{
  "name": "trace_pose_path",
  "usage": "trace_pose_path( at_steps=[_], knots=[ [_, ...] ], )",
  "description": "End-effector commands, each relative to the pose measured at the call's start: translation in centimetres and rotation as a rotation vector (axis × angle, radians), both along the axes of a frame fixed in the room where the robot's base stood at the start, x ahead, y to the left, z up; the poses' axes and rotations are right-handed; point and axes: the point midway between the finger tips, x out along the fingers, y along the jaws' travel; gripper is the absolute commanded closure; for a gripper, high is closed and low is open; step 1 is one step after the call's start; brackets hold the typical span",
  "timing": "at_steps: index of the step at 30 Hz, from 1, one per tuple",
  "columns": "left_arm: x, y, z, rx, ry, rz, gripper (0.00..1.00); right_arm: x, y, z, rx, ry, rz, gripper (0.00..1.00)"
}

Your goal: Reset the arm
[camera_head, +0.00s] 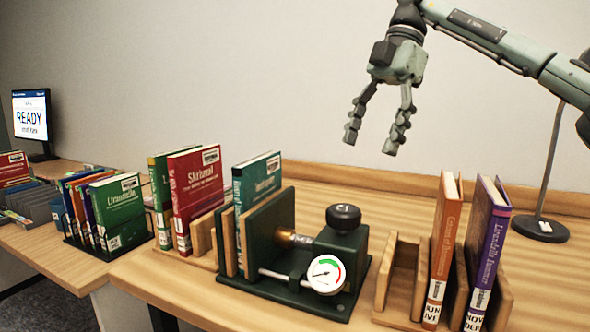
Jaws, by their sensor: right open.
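My right gripper (372,142) hangs in the air at the upper right, fingers pointing down and spread apart, with nothing between them. It is above the table (320,205) and well clear of the books. My right arm (500,45) reaches in from the right edge. My left gripper is not in view.
A dark green press with a dial gauge (326,274) and black knob (343,217) holds a teal book (257,185). A wooden rack (396,285) at right holds an orange book (443,240) and a purple book (488,250). Red (195,185) and green books stand left. A screen (31,115) reads READY. A lamp base (540,229) stands at right.

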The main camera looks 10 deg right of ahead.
Motion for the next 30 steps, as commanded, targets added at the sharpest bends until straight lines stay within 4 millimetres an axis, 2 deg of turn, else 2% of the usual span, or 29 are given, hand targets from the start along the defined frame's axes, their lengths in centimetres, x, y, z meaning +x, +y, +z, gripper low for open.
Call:
trace_pose_path(
  at_steps=[5, 19, 24, 30],
  knots=[
    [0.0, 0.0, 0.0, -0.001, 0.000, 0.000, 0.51, -0.2, 0.5, -1.5, -0.001, 0.002, 0.002, 0.30],
    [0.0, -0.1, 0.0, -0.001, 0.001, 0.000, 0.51, -1.4, 3.5, -9.3, -0.001, 0.001, 0.002, 0.30],
    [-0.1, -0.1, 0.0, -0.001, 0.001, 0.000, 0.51, -1.6, 4.1, -10.8, 0.000, -0.001, 0.000, 0.30],
    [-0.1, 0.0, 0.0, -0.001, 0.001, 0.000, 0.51, -1.6, 4.3, -11.0, 0.002, -0.001, 0.014, 0.30]
  ],
)
